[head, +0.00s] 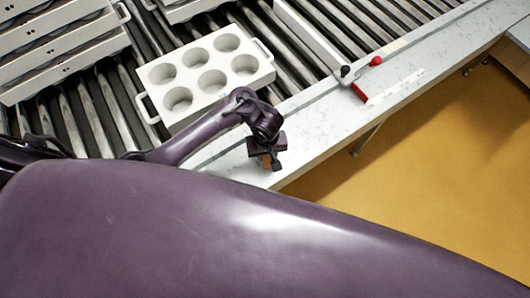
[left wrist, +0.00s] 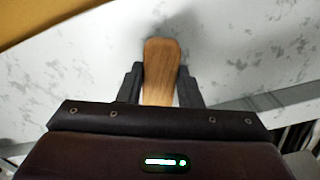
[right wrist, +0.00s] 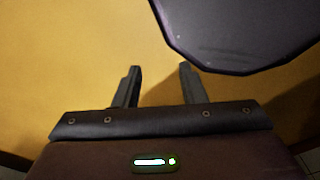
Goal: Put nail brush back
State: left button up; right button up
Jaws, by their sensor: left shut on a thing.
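The nail brush (left wrist: 161,62) is a wooden block with a rounded end in the left wrist view. My left gripper (left wrist: 160,88) is shut on it, with a dark finger on each side. In the head view the left gripper (head: 267,157) is over the near edge of the pale marbled counter (head: 330,127), and a little of the brush (head: 264,162) shows below it. The bristles are hidden. My right gripper (right wrist: 160,84) is open and empty above the yellow floor in the right wrist view. It is not seen in the head view.
A white mould tray (head: 154,81) with several round cups sits on the roller conveyor (head: 80,125) behind the left arm. White mould stacks (head: 65,60) stand at the upper left. The counter's right part is mostly bare.

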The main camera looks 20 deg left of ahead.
aim_at(267, 157)
pick_arm(q)
jog(key=shift+s+d, duration=0.15)
jog(key=shift+d, duration=0.05)
jog(key=o, duration=0.9)
jog(key=shift+f, duration=0.1)
pick_arm(e)
jog(key=shift+s+d, duration=0.2)
jog(key=shift+d, duration=0.35)
jog(key=shift+s+d, duration=0.15)
jog(key=shift+d, duration=0.35)
pick_arm(q)
jog(key=shift+r, duration=0.4)
jog(key=shift+r+p, duration=4.8)
jog(key=shift+r, duration=1)
pick_arm(e)
notch_tip(267, 157, up, 10)
jog(key=shift+a+f, duration=0.15)
jog(key=shift+a, duration=0.15)
jog(key=shift+d, duration=0.1)
jog(key=shift+w, duration=0.1)
